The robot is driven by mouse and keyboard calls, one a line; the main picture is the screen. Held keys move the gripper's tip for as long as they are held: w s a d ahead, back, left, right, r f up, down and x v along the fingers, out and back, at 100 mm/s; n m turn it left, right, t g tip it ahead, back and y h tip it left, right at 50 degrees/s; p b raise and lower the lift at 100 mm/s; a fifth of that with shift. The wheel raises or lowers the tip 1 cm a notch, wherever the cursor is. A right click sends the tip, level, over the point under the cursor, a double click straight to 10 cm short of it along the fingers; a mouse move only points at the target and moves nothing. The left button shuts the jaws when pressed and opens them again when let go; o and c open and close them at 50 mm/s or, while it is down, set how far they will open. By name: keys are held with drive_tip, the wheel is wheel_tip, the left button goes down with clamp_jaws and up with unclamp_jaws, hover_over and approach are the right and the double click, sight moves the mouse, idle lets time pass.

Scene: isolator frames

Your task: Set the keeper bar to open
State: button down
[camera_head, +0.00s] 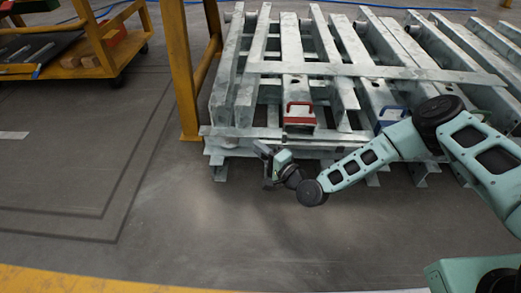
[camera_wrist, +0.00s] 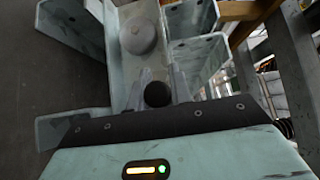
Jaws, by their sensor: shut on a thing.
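My gripper (camera_head: 263,150) is low at the front left edge of a stack of galvanized steel frames (camera_head: 375,72) in the head view. In the wrist view, the two fingers of my gripper (camera_wrist: 160,78) are closed around a black ball knob (camera_wrist: 157,94). A pale metal channel with a round grey boss (camera_wrist: 138,36) lies just beyond the fingers. I cannot make out the keeper bar as a separate part, or whether the knob belongs to it. The knob does not show in the head view.
A red-handled block (camera_head: 299,115) and a blue-handled block (camera_head: 391,116) sit on the frames. A yellow post (camera_head: 186,95) stands left of the stack. A yellow cart (camera_head: 98,60) is at upper left. The floor (camera_head: 190,225) in front is clear.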

drive_tip(key=d, duration=0.4)
drive_tip(key=shift+d+p, duration=0.1)
drive_tip(key=shift+p, duration=0.25)
drive_tip(key=c, duration=1.3)
unclamp_jaws()
drive_tip(key=shift+o, duration=0.2)
drive_tip(key=shift+s, duration=0.1)
drive_tip(key=p+v, duration=0.7)
drive_tip(key=v, duration=1)
drive_tip(key=shift+d, duration=0.15)
